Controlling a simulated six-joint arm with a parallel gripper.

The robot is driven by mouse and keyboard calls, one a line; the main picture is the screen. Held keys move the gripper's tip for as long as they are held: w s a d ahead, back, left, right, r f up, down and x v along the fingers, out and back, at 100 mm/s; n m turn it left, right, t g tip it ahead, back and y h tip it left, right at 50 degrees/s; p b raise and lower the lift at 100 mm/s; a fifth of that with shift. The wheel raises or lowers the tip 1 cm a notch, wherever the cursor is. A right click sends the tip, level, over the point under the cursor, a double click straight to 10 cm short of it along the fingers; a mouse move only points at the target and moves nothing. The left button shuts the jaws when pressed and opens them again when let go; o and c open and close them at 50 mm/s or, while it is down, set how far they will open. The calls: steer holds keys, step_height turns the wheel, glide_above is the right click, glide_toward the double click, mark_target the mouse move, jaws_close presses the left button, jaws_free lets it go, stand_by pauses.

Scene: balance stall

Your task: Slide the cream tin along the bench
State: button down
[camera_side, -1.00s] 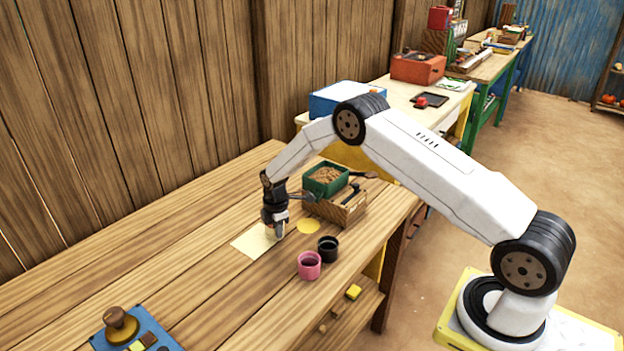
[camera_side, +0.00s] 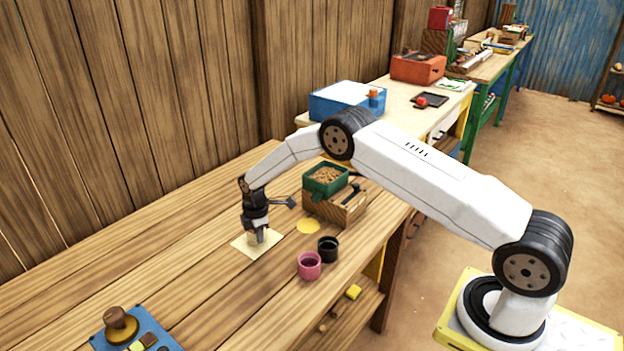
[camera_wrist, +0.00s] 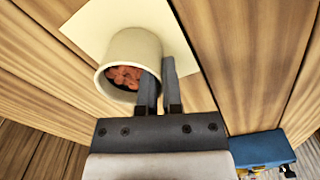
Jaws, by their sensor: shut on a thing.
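The cream tin (camera_wrist: 135,42) is a round, open-topped cup with reddish-brown lumps inside, seen in the wrist view. My gripper (camera_wrist: 159,66) is shut on its wall at the near right side, the two fingers close together. In the side view, my gripper (camera_side: 258,238) points down, and the tin (camera_side: 252,238) is mostly hidden behind the fingers. The tin appears to stand upright on a pale square sheet (camera_side: 241,246) on the wooden bench (camera_side: 190,265).
A yellow disc (camera_side: 308,226), a black cup (camera_side: 328,249) and a pink cup (camera_side: 309,266) are to the right. Behind them stands a wooden box (camera_side: 345,212) with a green tray (camera_side: 325,190). A blue board (camera_side: 140,330) lies front left.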

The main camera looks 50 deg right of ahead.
steer(key=c, duration=0.7)
jaws_free()
steer(key=shift+r, duration=0.1)
steer(key=shift+r, duration=3.8)
steer(key=shift+s+r, duration=0.1)
steer(key=shift+s, duration=0.05)
